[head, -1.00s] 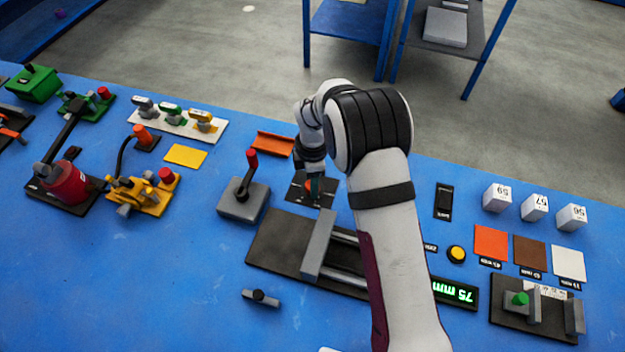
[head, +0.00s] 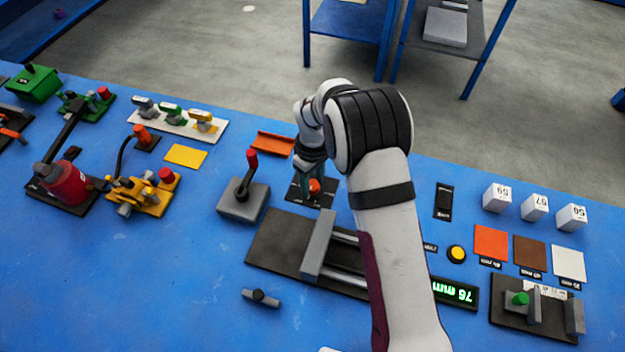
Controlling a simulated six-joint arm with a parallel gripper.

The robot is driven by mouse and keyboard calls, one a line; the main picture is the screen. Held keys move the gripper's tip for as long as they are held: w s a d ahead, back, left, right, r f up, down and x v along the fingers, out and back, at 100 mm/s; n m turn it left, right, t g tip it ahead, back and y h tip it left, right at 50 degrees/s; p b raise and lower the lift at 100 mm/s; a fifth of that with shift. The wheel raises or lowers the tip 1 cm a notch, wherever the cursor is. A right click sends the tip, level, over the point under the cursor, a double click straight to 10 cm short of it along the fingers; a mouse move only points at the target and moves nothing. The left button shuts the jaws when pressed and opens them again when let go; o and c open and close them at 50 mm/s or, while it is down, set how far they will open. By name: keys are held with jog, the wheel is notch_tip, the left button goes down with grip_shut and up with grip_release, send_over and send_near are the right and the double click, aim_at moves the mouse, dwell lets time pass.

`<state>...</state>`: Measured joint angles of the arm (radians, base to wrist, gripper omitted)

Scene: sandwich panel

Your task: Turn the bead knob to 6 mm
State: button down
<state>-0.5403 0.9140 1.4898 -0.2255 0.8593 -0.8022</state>
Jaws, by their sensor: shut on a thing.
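The bead knob appears to be the orange knob (head: 315,186) on a small dark plate (head: 299,194) in the middle of the blue bench. My gripper (head: 311,190) points down at the knob and is shut on it. My wrist and the fingers cover part of the knob and plate. The plate's scale marks are too small to read, so I cannot tell the setting. A green-lit display (head: 453,291) in front of my arm seems to show a value in mm; its digits are hard to read.
A grey lever box (head: 243,200) with a red handle stands close on the left of the knob. An orange tray (head: 272,144) lies behind it. A dark rail fixture (head: 275,247) with a grey block is in front. The bench's front left is mostly clear.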

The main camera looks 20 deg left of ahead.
jog(key=m, duration=0.4)
jog(key=shift+m, duration=0.3)
jog(key=m, duration=0.4)
jog(key=shift+m, duration=0.3)
jog(key=m, duration=0.4)
jog(key=shift+m, duration=2)
jog(key=shift+c, duration=1.9)
grip_release()
